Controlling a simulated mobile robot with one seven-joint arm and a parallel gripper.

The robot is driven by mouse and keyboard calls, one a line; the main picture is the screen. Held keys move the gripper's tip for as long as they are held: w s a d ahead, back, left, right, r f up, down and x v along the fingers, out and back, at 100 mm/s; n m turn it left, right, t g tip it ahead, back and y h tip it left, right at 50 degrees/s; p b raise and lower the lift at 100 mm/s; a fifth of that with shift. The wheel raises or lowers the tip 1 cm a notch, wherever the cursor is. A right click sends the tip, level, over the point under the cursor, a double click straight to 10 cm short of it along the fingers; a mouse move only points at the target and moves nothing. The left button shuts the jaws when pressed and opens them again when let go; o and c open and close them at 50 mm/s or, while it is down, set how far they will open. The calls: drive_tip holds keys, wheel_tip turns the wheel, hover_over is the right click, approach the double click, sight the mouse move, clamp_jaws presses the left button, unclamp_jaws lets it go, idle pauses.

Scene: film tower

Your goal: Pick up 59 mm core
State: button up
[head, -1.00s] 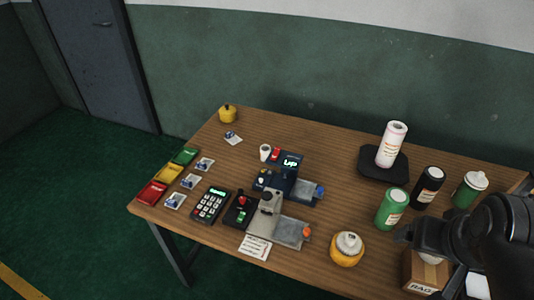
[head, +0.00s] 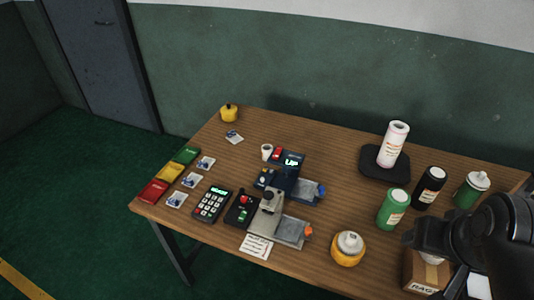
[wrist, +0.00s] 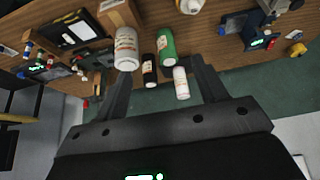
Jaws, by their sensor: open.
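No size label is readable, so I cannot tell for certain which thing is the 59 mm core. A white upright tube (head: 392,145) with a reddish label and a hollow-looking top stands on a black pad at the back right. A small white ring-like cylinder (head: 266,152) with a dark hole stands left of the dark blue device. My gripper (head: 406,238) is at the right, near the front green cylinder (head: 391,211). In the wrist view my gripper (wrist: 162,68) is open and empty, its fingers spread, with labelled cylinders visible beyond them.
A black cylinder (head: 429,188), a green white-capped can (head: 471,190), a yellow white-topped container (head: 348,249) and a cardboard box (head: 420,273) crowd the right side. Devices (head: 286,180), a keypad (head: 212,204) and coloured trays (head: 170,173) fill the left. The back-middle tabletop is clear.

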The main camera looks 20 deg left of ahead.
drive_tip(key=w+a+r, duration=0.2)
drive_tip(key=w+a, duration=0.1)
drive_tip(key=w, duration=0.4)
drive_tip(key=w+a+r, duration=0.2)
drive_tip(key=w+a, duration=0.1)
drive_tip(key=w, duration=0.5)
drive_tip(key=n+g+y, duration=0.1)
drive_tip(key=n, duration=0.1)
hover_over(267, 149)
drive_tip(key=s, duration=0.4)
drive_tip(key=f, duration=3)
drive_tip(key=shift+w+d+f, duration=0.25)
drive_tip(key=shift+d, duration=0.15)
drive_tip(key=shift+x, duration=3)
drive_tip(key=shift+w+d, duration=0.1)
drive_tip(key=shift+n, duration=0.3)
drive_tip(key=c, duration=1.1)
